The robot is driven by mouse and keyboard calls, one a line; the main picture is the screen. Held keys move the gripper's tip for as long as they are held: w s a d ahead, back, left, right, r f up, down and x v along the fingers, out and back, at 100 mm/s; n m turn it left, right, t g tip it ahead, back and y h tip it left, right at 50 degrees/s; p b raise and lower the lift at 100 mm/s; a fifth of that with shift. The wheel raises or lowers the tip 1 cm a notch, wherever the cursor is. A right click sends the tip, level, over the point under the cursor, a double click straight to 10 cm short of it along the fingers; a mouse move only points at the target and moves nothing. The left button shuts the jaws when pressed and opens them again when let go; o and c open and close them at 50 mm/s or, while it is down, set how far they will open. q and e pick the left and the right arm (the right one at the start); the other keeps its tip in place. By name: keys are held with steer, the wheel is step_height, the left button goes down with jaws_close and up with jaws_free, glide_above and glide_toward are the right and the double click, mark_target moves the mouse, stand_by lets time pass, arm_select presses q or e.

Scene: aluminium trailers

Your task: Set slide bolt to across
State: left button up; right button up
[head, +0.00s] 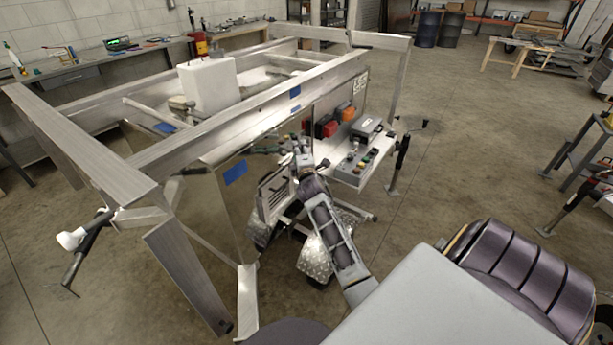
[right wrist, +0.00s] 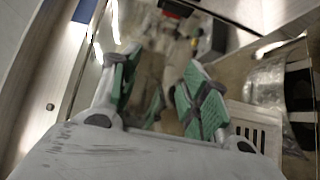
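My right gripper (head: 262,149) is at the side of the aluminium trailer frame (head: 215,145), close to its shiny panel, above the louvred vent (head: 272,192). In the right wrist view its two green-padded fingers (right wrist: 160,72) stand apart with a gap between them. I see nothing held in that gap, only a blurred background. I cannot make out the slide bolt in either view; it may be hidden by the gripper or too small to tell. My left gripper is not in view.
A white shelf (head: 347,177) with coloured buttons sticks out right of my arm, below red and orange boxes (head: 330,127). Blue tape (head: 236,172) marks the panel. A chequered metal fender (head: 318,257) is below.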

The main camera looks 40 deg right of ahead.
steer(key=f+p+v, duration=0.1)
steer(key=p+v, duration=0.1)
steer(key=v, duration=1)
steer(key=shift+a+f+p, duration=0.25)
steer(key=shift+f+p, duration=0.1)
steer(key=shift+f, duration=0.05)
stand_by(1.6)
steer(key=shift+s, duration=0.1)
stand_by(0.4)
steer(key=shift+f, duration=0.1)
